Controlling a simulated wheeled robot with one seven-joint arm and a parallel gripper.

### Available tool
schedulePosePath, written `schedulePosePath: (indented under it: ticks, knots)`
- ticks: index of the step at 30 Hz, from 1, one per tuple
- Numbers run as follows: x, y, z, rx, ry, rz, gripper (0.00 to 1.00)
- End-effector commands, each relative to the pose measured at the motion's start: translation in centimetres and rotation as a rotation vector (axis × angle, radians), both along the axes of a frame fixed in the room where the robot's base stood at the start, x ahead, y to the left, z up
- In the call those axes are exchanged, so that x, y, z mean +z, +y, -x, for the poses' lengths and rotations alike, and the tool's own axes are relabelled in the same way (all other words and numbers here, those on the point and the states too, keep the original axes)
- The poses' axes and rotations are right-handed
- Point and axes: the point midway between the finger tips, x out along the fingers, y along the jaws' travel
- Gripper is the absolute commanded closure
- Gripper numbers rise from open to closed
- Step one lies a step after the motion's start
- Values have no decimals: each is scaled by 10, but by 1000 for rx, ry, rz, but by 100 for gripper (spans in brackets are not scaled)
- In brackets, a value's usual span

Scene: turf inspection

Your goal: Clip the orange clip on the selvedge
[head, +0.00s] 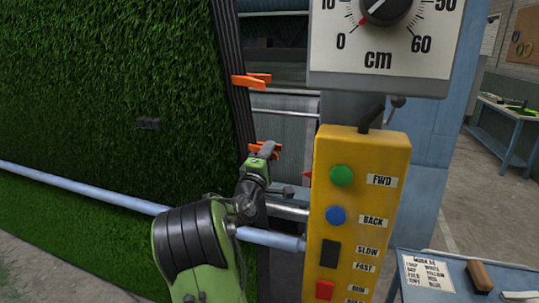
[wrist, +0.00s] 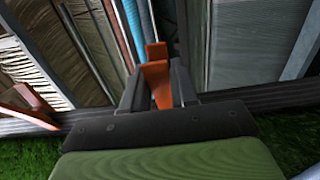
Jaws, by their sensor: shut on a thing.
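My gripper (head: 264,152) is at the dark selvedge (head: 232,62) on the right edge of the green turf (head: 110,70). In the wrist view my gripper (wrist: 158,88) is shut on an orange clip (wrist: 156,75), which stands between the two fingers. In the head view this clip (head: 254,148) shows only in part behind the fingers. The selvedge (wrist: 250,103) runs across the wrist view behind the gripper. Whether the held clip's jaws are around the selvedge is hidden. A second orange clip (head: 250,81) sits on the selvedge higher up; it also shows at the left of the wrist view (wrist: 28,106).
A yellow control box (head: 352,150) with buttons hangs close to the right of my gripper, under a cm dial (head: 385,55). A pale blue bar (head: 80,187) crosses the turf. A blue side table (head: 470,265) with a card stands at lower right.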

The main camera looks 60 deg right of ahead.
Motion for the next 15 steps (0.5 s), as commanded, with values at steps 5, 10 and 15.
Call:
schedulePosePath:
  ticks: [5,10,15]
  knots:
    - [0,0,0,0,-1,1,92]
    - [0,1,-4,1,-1,1,92]
    - [1,1,-9,1,-1,1,92]
